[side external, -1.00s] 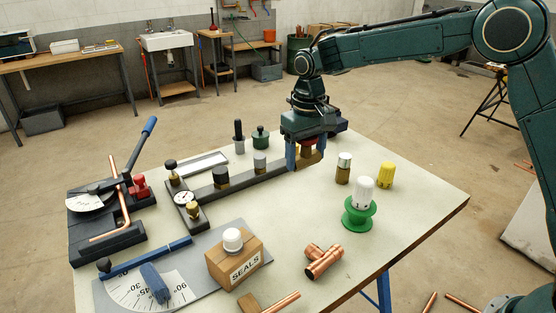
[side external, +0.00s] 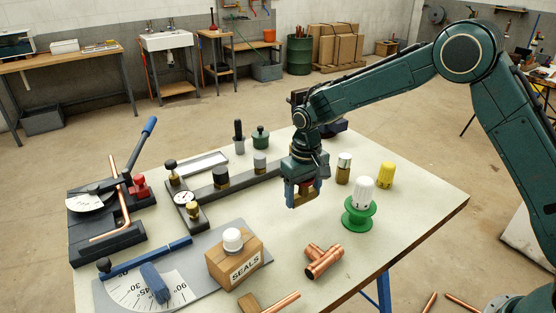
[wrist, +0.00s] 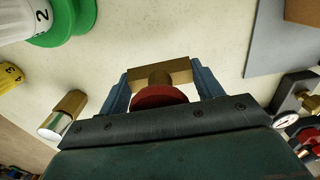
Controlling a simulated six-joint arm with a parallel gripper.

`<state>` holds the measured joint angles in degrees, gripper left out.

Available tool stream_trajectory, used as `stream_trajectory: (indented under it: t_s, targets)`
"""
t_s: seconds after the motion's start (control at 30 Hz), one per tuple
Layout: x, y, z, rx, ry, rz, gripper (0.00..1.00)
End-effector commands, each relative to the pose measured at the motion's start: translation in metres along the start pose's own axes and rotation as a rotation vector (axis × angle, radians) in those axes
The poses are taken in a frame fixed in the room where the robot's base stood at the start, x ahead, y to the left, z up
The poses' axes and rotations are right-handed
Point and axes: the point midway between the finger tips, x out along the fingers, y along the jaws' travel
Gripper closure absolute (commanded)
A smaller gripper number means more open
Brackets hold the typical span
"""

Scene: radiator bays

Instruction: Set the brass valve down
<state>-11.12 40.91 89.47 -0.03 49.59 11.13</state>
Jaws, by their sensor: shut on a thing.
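My gripper (side external: 302,198) is above the middle of the table, its blue fingers shut on the brass valve (side external: 303,203). In the wrist view the gripper (wrist: 160,85) has one finger on each side of the brass valve (wrist: 160,72). The valve has a brass body and a red round handle (wrist: 158,97), which sits close under the palm. In the side view the valve appears to hang above the bare table top (side external: 290,235), apart from other things.
A copper tee (side external: 323,260) lies in front. The SEALS box (side external: 235,262) is front left. The dark rail with valves (side external: 230,183) is behind left. Bare table surrounds the gripper.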

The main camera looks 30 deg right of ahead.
Motion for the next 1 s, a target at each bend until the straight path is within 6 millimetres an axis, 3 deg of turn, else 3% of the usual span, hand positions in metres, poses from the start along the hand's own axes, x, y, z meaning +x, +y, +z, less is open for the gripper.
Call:
stream_trajectory:
  t_s: [0.33, 0.83, 0.87, 0.93, 1.0]
  targets:
    - [0.035, 0.000, 0.000, 0.000, -0.001, 0.000, 0.68]
    - [0.041, 0.000, 0.000, 0.000, 0.000, 0.000, 0.68]
    - [0.042, 0.000, 0.000, 0.000, -0.001, 0.000, 0.29]
    - [0.041, 0.000, 0.000, 0.000, -0.001, 0.000, 0.15]
    - [0.041, 0.000, 0.000, 0.000, -0.001, 0.000, 0.13]
